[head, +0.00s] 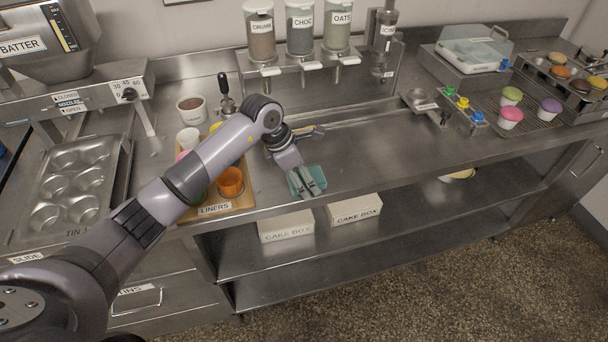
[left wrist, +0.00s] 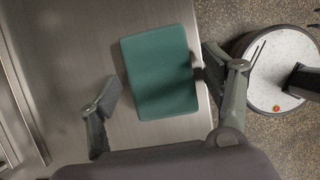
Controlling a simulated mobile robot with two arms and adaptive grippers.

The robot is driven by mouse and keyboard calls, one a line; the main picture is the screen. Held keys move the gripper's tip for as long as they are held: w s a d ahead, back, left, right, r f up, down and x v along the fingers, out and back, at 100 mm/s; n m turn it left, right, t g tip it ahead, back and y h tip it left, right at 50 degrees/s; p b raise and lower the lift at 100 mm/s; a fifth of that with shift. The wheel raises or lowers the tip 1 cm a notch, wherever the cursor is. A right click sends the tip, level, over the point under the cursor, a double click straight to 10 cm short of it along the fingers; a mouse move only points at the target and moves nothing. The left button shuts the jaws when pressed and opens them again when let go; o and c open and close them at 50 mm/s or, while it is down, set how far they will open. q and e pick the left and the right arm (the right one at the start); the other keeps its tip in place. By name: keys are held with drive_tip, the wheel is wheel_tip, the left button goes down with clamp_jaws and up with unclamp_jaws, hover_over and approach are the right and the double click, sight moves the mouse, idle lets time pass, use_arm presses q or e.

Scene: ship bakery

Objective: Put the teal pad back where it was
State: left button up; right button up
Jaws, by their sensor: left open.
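The teal pad (head: 317,181) lies at the front edge of the steel counter (head: 360,150), just right of the liners board. In the left wrist view the teal pad (left wrist: 161,72) is a flat rounded rectangle on the counter, with a shadow on it. My left gripper (head: 303,190) is over the pad in the head view. In the left wrist view its open fingers (left wrist: 165,95) stand either side of the pad's near part, the right one close to the pad's right edge. I cannot tell whether any finger touches it. My right gripper is not in view.
The liners board (head: 242,202) with cups stands left of the pad, under my left arm. A dispenser rack (head: 300,66) stands behind. Colored cupcakes sit on a wire rack (head: 535,118) at right. The counter's middle is clear. Cake boxes (head: 355,208) lie on the shelf below.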

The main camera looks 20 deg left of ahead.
use_arm(q)
drive_tip(key=shift+r, duration=0.2)
drive_tip(key=shift+a+r, duration=0.15)
drive_tip(key=shift+r, duration=0.15)
drive_tip(key=b+v, duration=0.2)
drive_tip(key=v, duration=0.9)
drive_tip(key=shift+s+r, duration=0.1)
